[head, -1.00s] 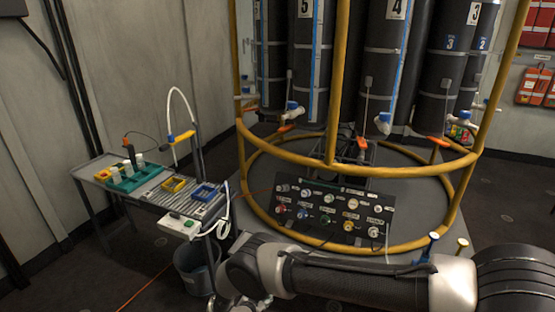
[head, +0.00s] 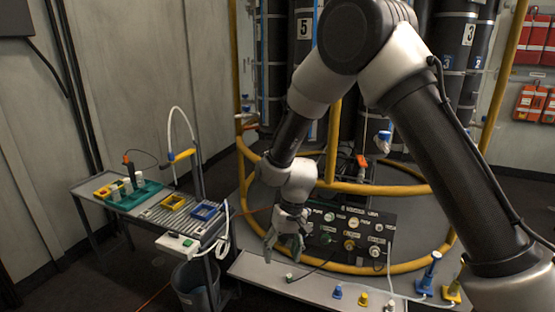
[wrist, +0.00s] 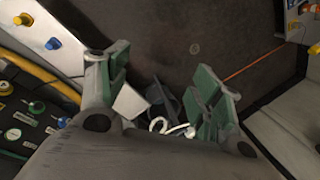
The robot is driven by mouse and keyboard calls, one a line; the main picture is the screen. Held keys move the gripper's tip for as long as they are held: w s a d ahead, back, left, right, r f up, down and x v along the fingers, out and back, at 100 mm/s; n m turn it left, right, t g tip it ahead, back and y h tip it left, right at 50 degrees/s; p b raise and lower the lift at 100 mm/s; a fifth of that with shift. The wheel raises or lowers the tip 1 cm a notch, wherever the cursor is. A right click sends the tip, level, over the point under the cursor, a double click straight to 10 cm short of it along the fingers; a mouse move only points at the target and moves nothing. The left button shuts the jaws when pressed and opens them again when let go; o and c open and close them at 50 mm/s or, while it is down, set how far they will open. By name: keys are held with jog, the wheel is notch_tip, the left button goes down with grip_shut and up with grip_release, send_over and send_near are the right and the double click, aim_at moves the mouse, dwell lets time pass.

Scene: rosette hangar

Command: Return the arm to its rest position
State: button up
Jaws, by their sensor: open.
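My arm is raised and bent in the head view, with its elbow high and its forearm hanging down toward the left. My gripper (head: 284,250) points downward in front of the black connector panel (head: 350,236), above the left part of the grey shelf. In the wrist view my gripper (wrist: 160,95) shows two green-padded fingers spread wide apart. Nothing is between them; dark floor and a white coiled cable show beyond. My arm hides part of the rosette and the left part of the panel in the head view.
A side table (head: 150,213) with trays stands at the left, with a bucket (head: 192,285) below. The yellow-railed rosette (head: 400,189) with black bottles stands behind my arm. The grey shelf (head: 265,271) holds small blue and yellow fittings. Dark floor lies open at lower left.

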jog(key=s+d+r+m+t, duration=0.1)
jog(key=s+d+r+t, duration=0.1)
jog(key=s+d+r, duration=0.4)
jog(key=s+d+r+m+t+h, duration=0.1)
jog(key=s+d+r, duration=0.6)
jog(key=d+r, duration=0.7)
jog(key=s+d+r+m+t+h, duration=0.1)
jog(key=s+d+r+t, duration=0.2)
jog(key=s+d+r, duration=0.3)
jog(key=d+r, duration=0.4)
jog(key=d, duration=0.5)
jog(key=shift+s+r, duration=0.3)
jog(key=shift+s, duration=0.05)
